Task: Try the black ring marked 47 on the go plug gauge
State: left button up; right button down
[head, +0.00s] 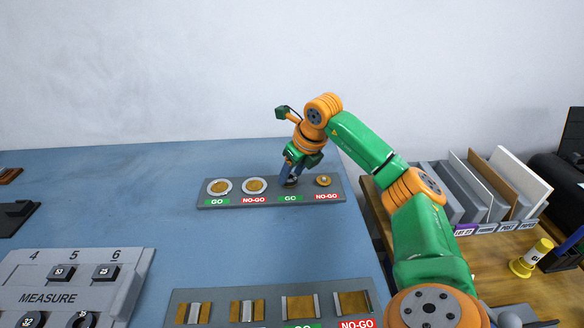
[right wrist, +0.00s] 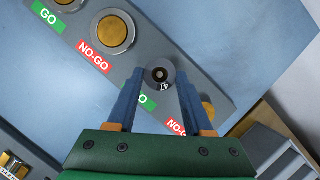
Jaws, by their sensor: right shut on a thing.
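My right gripper (head: 290,182) is over the right-hand GO place of the grey gauge board (head: 270,199). In the right wrist view its blue fingers (right wrist: 159,84) are shut on the sides of a small dark ring (right wrist: 150,80), with part of a white marking showing. The small go plug (right wrist: 159,73) shows in the ring's hole, so the two are lined up. I cannot tell how far down the ring sits on the plug. The green GO label (head: 290,199) is in front, partly covered by a finger in the wrist view. My left gripper is not in view.
The small brass no-go plug (head: 323,180) stands close at the right. Two large brass plugs (head: 219,187) (head: 255,186) stand on the board's left half. A MEASURE tray (head: 75,280) and a front gauge block (head: 268,312) are nearer. Blue table is clear between.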

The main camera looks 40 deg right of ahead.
jog(key=shift+f, duration=0.3)
dwell(0.5)
jog(key=shift+c, duration=1.1)
grip_release()
jog(key=c, duration=0.5)
jog(key=shift+c, duration=0.2)
notch_tip(320, 180, up, 5)
jog(key=p, duration=0.4)
jog(key=shift+f+p, duration=0.15)
jog(key=shift+p, duration=0.25)
jog(key=shift+f, duration=0.1)
